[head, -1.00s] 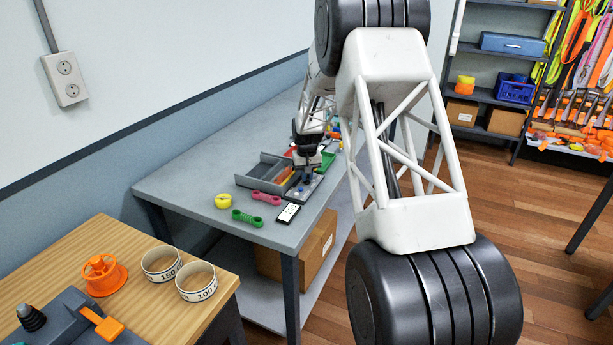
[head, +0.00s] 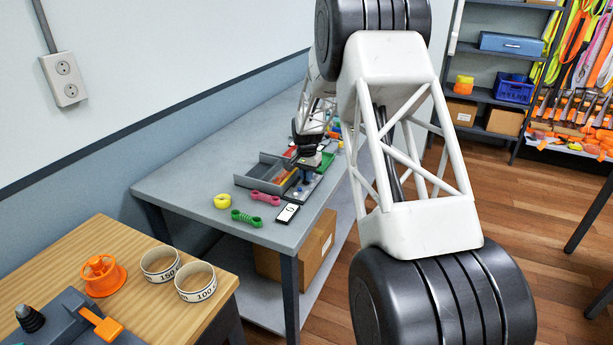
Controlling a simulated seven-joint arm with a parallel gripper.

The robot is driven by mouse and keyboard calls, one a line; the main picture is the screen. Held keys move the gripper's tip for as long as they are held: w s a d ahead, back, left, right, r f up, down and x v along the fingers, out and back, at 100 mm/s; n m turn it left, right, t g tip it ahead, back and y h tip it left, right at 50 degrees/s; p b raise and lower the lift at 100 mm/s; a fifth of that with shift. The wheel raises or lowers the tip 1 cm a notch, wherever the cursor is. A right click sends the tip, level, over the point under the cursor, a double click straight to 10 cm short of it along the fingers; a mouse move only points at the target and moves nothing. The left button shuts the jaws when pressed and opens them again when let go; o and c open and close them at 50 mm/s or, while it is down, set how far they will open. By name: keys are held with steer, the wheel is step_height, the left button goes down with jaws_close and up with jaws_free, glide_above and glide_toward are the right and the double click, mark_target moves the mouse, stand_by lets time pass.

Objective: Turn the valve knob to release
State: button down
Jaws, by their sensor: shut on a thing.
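My gripper (head: 308,168) points down over a grey fixture (head: 304,193) on the grey table. It is small and far off, with its fingers partly hidden by my arm's end. It is shut on a small blue part just under it, which appears to be the valve knob (head: 308,178). The knob's turn angle is too small to read. Another small blue spot shows lower on the same fixture.
A pink link (head: 265,198), a green link (head: 247,218), a yellow ring (head: 222,201) and a white-faced device (head: 288,213) lie in front. The table's left part is clear.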

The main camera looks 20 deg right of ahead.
steer(key=shift+r, duration=0.1)
steer(key=c, duration=1.2)
jaws_free()
steer(key=shift+r, duration=3.85)
steer(key=shift+r, duration=0.1)
